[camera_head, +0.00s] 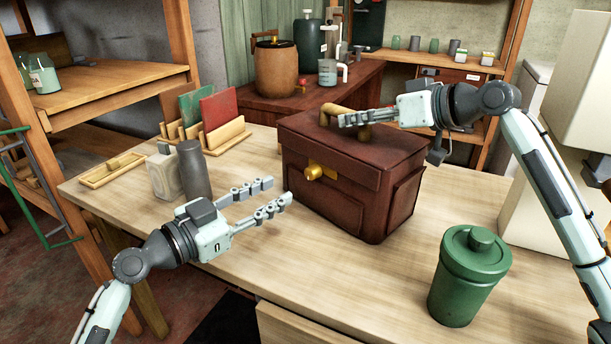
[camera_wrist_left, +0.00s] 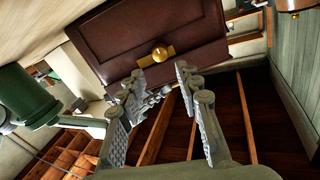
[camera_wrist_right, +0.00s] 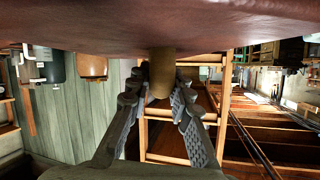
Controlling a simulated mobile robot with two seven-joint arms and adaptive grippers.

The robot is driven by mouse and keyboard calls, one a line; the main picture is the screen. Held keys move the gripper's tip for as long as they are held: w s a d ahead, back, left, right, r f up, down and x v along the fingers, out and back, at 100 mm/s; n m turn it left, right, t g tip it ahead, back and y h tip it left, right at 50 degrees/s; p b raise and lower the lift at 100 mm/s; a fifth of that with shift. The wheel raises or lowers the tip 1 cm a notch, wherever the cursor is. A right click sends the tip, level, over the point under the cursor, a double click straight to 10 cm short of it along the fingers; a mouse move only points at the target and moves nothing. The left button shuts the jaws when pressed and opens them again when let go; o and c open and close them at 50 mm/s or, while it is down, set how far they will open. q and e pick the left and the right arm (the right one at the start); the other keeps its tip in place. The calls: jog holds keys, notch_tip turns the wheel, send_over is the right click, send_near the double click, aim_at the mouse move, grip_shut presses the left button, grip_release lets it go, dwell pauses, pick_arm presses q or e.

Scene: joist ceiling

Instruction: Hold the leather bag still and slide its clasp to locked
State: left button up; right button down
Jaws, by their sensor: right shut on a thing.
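The dark red-brown leather bag (camera_head: 332,205) stands upright on the wooden table, box-shaped with a flat lid. Its brass clasp (camera_head: 314,172) has a round knob on a plate on the front face; it also shows in the left wrist view (camera_wrist_left: 160,52). The bag's tan handle (camera_head: 328,107) rises from the lid. My right gripper (camera_head: 345,120) is shut on the handle; the right wrist view shows its fingers on either side of a tan post (camera_wrist_right: 162,70). My left gripper (camera_head: 282,190) is open and empty, in front of the bag and left of the clasp, not touching it.
A green lidded canister (camera_head: 466,280) stands at the table's front right. A grey cylinder (camera_head: 194,170) and a pale bottle (camera_head: 163,175) stand behind my left gripper. A file rack (camera_head: 222,135) and small tray (camera_head: 112,168) lie further back. The table before the bag is clear.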

aim_at(309, 175)
pick_arm(q)
jog(key=x, duration=0.9)
jog(key=shift+c, duration=0.5)
grip_shut()
